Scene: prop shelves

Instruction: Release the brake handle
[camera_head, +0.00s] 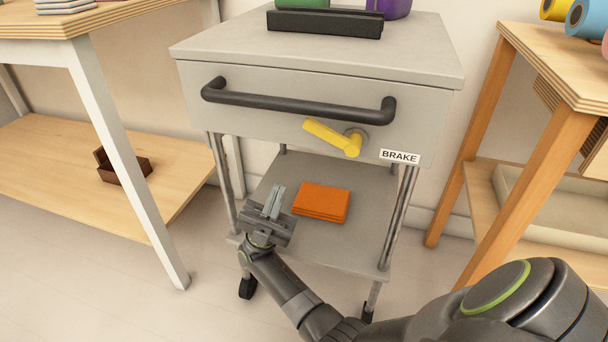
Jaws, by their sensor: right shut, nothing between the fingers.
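The yellow brake handle (332,137) sits on the front panel of the grey cart (210,105), left of the white BRAKE label (399,157). Its round hub is at its right end, and its lever points left and slightly up. My right gripper (275,192) is shut and empty. In the picture it is below and left of the handle, clear of it, in front of the cart's lower shelf. My left gripper is not in view.
A black push bar (295,105) runs across the panel above the handle. A folded orange cloth (321,202) lies on the cart's lower shelf (345,245). Wooden shelves stand left (60,155) and right (550,70). A black holder (325,22) is on the cart top.

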